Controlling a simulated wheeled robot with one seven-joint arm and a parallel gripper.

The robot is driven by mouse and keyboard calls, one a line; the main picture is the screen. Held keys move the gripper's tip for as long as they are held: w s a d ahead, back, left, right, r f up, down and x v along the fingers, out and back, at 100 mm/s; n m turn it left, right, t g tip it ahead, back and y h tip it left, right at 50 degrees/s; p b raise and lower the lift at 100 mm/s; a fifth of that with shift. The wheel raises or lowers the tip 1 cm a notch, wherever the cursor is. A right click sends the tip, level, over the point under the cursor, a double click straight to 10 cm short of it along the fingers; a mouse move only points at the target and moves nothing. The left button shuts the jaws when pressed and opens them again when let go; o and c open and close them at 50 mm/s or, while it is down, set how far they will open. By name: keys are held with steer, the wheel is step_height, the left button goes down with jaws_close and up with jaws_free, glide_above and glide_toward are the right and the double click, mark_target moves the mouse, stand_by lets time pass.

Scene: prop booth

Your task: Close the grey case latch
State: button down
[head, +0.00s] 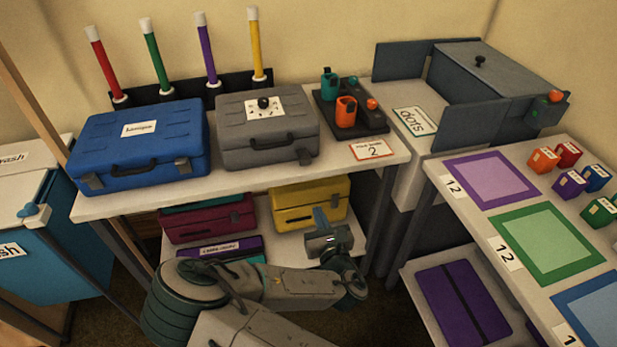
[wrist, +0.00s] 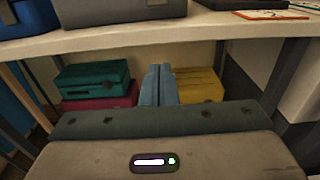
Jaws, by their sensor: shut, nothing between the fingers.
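In the wrist view only the lower front of the grey case (wrist: 115,10) shows at the top edge. My gripper (head: 321,218) is in front of the shelf unit, below the tabletop edge and apart from the case. Its fingers (wrist: 160,72) are together and empty.
A blue case (head: 140,150) stands left of the grey case; a dark tray with cups (head: 345,112) stands right. Coloured wands stand behind. The tabletop edge (head: 245,178) overhangs a lower shelf holding a yellow case (head: 310,203) and a maroon case (head: 208,220). Another table (head: 470,175) is at the right.

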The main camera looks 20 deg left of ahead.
mark_target(306, 179)
steer(key=p+x, duration=0.1)
steer(key=x, duration=0.9)
steer(key=shift+w+r, duration=0.15)
steer(key=shift+w, duration=0.05)
step_height(306, 179, up, 3)
steer(key=shift+w+a+f+p, duration=0.1)
steer(key=shift+w+p, duration=0.05)
steer(key=shift+p, duration=0.5)
steer(key=shift+w+a+r, duration=0.1)
steer(key=shift+r, duration=0.35)
